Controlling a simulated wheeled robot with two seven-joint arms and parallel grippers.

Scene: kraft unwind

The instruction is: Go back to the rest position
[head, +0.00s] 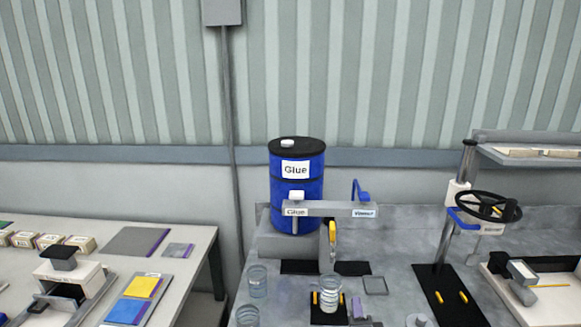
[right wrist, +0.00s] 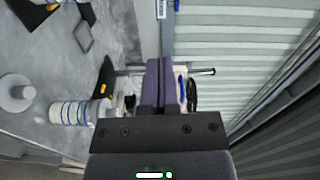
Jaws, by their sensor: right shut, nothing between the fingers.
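My left gripper is in neither view.
A blue glue drum (head: 298,205) stands behind a grey dispenser arm (head: 330,208) on the right-hand bench. More clear jars (head: 257,281) stand at left. A black handwheel (head: 485,206) rises at right. A pale table (head: 190,235) holds blocks and sheets.

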